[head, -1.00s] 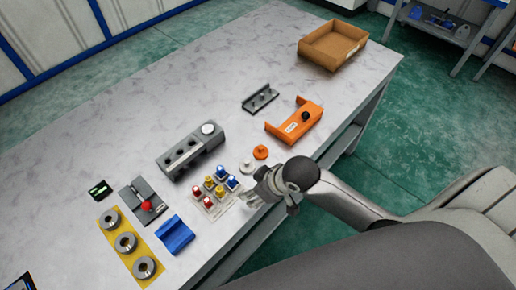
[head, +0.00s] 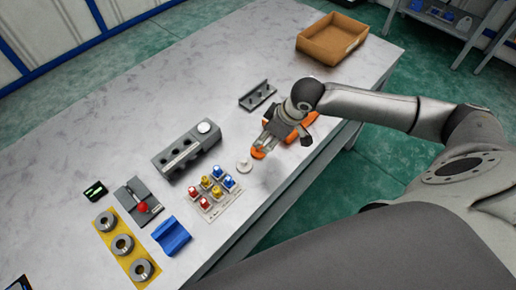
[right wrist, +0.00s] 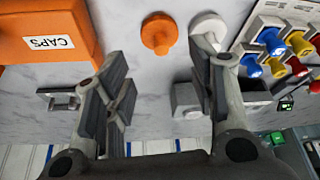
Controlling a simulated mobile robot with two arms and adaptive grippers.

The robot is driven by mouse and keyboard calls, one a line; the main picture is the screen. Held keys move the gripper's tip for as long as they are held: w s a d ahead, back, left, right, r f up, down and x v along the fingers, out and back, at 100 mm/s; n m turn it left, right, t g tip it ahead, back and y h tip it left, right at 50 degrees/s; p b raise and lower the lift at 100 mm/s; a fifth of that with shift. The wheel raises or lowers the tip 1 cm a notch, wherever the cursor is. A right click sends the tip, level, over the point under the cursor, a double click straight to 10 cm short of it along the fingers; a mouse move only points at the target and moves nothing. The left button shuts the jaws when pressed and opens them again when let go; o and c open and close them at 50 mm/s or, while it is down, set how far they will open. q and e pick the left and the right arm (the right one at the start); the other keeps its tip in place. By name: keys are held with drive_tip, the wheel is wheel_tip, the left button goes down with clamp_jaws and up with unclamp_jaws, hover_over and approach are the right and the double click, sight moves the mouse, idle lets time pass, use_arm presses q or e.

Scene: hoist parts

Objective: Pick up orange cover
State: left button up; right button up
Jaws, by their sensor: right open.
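A small round orange piece with a raised stem (head: 258,153) lies on the table, partly covered by my right gripper in the head view. It shows clearly in the right wrist view (right wrist: 158,35), ahead of the fingers and between their lines. A larger orange block labelled CAPS (right wrist: 45,35) is at the upper left there; in the head view it is mostly hidden behind my gripper. I cannot tell which of the two is the cover. My right gripper (head: 284,143) is open and empty above the table; its fingers show apart in the right wrist view (right wrist: 160,88). My left gripper is not in view.
A white round piece (head: 244,164) lies beside the small orange one. A block of coloured pegs (head: 212,205), a grey holed housing (head: 187,150) and a dark bracket (head: 258,95) are near. A brown box (head: 314,45) stands at the far corner. The table's far left is clear.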

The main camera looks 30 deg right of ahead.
drive_tip(key=shift+p+x, duration=0.7)
drive_tip(key=shift+x, duration=3)
drive_tip(key=shift+w+a+r, duration=0.1)
drive_tip(key=shift+a, duration=0.1)
drive_tip(key=shift+c, duration=0.4)
drive_tip(key=c, duration=0.5)
